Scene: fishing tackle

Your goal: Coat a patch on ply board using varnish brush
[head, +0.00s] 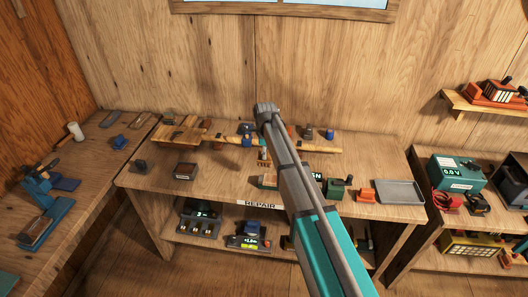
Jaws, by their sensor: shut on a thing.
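My arm rises from the bottom right across the repair bench, up to a grey joint. A light wooden board (185,133) lies at the back left of the bench and may be the ply board. I cannot pick out the varnish brush. A small brown, upright-looking thing (264,154) stands just left of the arm, too small to identify. The arm hides the middle of the bench.
The repair bench (150,180) also bears a dark brown box (185,171), a grey tray (399,192), a red block (365,195) and a green device (335,188).

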